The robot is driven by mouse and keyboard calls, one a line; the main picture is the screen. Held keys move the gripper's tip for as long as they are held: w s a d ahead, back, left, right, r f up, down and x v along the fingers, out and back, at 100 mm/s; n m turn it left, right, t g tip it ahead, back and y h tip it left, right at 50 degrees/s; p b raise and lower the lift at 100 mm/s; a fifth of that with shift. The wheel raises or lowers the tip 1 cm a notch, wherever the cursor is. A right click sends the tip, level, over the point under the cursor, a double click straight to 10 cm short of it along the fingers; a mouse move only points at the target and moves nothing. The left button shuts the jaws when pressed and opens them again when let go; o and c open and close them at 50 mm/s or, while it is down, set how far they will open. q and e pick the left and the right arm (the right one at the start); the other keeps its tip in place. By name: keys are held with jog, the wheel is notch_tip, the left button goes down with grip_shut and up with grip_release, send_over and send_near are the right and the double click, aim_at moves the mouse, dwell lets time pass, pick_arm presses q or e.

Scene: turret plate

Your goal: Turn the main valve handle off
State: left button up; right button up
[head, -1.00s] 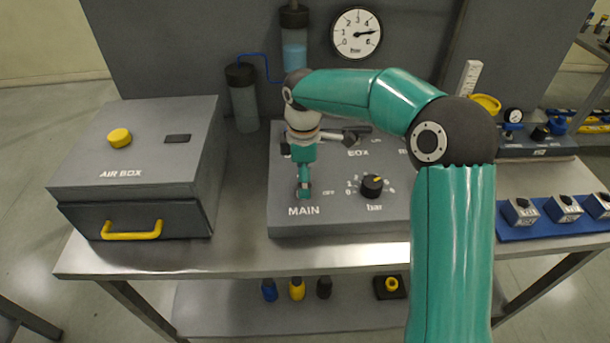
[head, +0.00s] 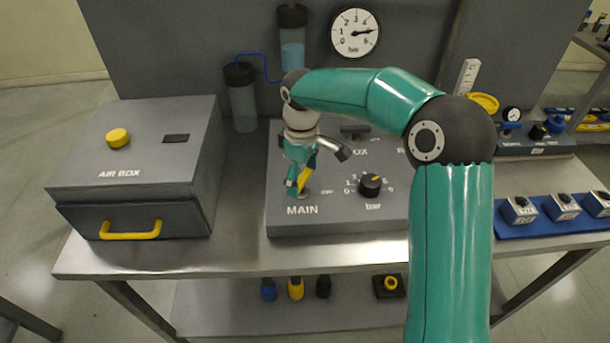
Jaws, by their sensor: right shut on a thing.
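The main valve handle (head: 306,178) is yellow and sits above the MAIN label on the grey turret plate (head: 290,228). It shows as a slanted strip, partly hidden by my gripper. My right gripper (head: 293,189) reaches down from above and is shut on the handle, with its fingers at the handle's left side. The OFF mark (head: 327,192) is to the right of the handle. My left gripper is not in view.
A black pressure knob (head: 371,185) is to the right on the plate. A grey air box (head: 145,150) with a yellow drawer handle (head: 131,231) stands left. Blue-trayed blocks (head: 555,215) are at the right.

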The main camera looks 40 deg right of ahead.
aim_at(302, 180)
jog(key=m, duration=0.6)
jog(key=shift+a, duration=0.15)
jog(key=m, duration=0.6)
jog(key=shift+b, duration=0.4)
jog(key=o, duration=0.9)
jog(key=shift+r, duration=0.15)
notch_tip(302, 180, up, 12)
jog(key=shift+w+f, duration=0.1)
jog(key=shift+f, duration=0.1)
